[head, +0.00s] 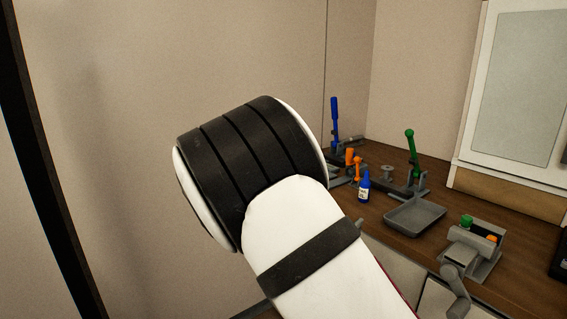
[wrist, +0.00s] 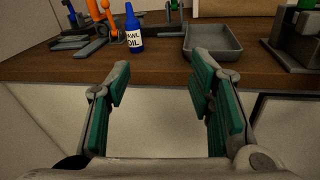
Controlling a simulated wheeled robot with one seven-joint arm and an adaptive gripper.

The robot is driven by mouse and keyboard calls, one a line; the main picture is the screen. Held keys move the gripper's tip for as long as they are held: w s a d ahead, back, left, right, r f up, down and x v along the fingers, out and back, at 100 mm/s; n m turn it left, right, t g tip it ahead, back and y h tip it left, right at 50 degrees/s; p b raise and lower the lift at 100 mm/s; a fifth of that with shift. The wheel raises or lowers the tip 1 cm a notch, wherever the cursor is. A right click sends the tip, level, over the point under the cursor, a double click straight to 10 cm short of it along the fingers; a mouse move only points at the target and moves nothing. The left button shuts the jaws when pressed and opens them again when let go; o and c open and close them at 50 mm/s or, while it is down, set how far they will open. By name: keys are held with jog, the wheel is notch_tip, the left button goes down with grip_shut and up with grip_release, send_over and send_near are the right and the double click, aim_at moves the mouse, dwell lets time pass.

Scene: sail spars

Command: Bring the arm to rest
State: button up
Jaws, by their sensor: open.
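My arm, white with black bands, fills the middle of the head view, and my gripper does not show there. In the wrist view my gripper (wrist: 163,100) is open, its two green-padded fingers apart with nothing between them. It is in front of the workbench's front edge, facing the pale cabinet front below the top. The fingers touch nothing that I can see.
The brown bench top (head: 440,207) holds a blue oil bottle (head: 364,187), a grey tray (head: 414,217), levers with blue (head: 335,122) and green (head: 410,146) handles, orange-handled parts (head: 357,168), and a grey cranked device (head: 470,252). A framed panel (head: 516,88) stands behind.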

jog(key=s+d+r+m+g+y+p, duration=0.1)
jog(key=s+d+r+m+g, duration=0.2)
jog(key=s+d+m+g, duration=0.35)
jog(key=s+d+r+m+g+y, duration=0.1)
jog(key=s+d+r+m+g, duration=0.3)
jog(key=s+d+m, duration=0.6)
jog(key=s+a+r+m+y, duration=0.2)
jog(key=s+a+m+y, duration=0.1)
jog(key=s, duration=0.5)
jog(key=s+a+r+m+t+y+p, duration=0.1)
jog(key=s+a+r+m+y, duration=0.1)
jog(key=s+a, duration=0.3)
jog(key=s+a+r+m+y, duration=0.2)
jog(key=s+a+m+y, duration=0.2)
jog(key=s, duration=0.7)
jog(key=shift+s+a+m+t+y+p, duration=0.25)
jog(key=shift+s+m+t+y+p, duration=0.1)
jog(key=shift+m, duration=0.1)
